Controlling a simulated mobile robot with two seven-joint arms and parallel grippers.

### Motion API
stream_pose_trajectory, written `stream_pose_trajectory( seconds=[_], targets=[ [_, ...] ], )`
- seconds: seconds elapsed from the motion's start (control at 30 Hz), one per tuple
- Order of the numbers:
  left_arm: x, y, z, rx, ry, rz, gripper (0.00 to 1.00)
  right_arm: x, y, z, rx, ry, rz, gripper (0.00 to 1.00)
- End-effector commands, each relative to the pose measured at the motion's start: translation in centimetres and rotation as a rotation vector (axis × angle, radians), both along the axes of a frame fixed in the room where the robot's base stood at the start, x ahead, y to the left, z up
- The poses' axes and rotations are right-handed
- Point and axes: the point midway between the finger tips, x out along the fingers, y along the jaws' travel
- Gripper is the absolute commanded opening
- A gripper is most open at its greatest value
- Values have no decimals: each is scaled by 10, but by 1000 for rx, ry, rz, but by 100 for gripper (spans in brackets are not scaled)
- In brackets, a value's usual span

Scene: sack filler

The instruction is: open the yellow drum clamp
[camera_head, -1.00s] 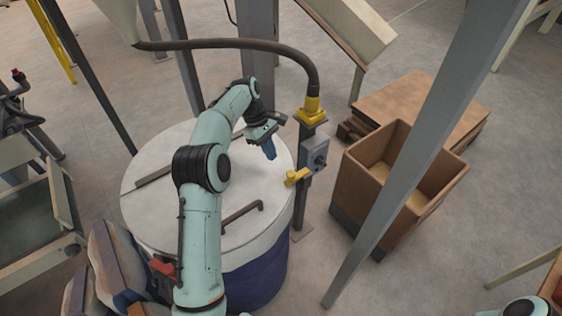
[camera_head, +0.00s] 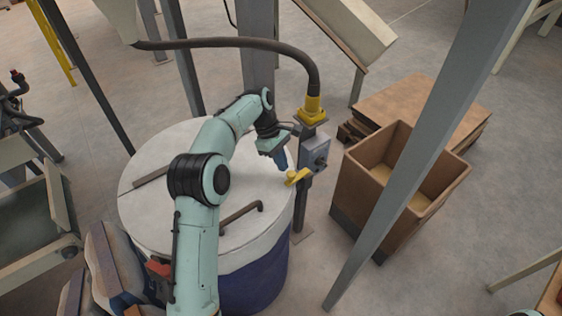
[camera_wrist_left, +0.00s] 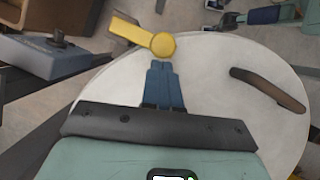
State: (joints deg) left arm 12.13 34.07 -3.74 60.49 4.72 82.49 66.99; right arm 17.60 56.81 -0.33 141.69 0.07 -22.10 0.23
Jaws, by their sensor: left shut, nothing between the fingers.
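The yellow clamp (camera_head: 298,178) is a short lever with a round knob. It sits by the right rim of the white-topped drum (camera_head: 235,240), below a grey box (camera_head: 316,153) on a post. In the left wrist view the clamp's round knob (camera_wrist_left: 162,45) is just beyond the fingertips, and its flat arm points to the upper left. My left gripper (camera_head: 284,167) has blue fingers, shut and empty. In the wrist view its fingers (camera_wrist_left: 160,68) end right at the knob's near edge; I cannot tell whether they touch.
A dark hose (camera_head: 240,43) arches over the drum to a yellow fitting (camera_head: 313,110) on the post. A bent dark handle (camera_head: 242,212) lies on the drum top. A brown open bin (camera_head: 375,200) and a slanted grey beam (camera_head: 420,150) stand to the right.

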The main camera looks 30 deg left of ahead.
Motion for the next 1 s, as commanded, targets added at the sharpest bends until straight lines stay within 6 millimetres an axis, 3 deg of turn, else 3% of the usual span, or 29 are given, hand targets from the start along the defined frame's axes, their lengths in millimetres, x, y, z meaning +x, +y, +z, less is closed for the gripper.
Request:
stream_pose_trajectory(
  seconds=[1.0],
  targets=[
    [-13,-14,-1,0,2,214,0,-15,0,-17,1,18,0,55]
  ],
)
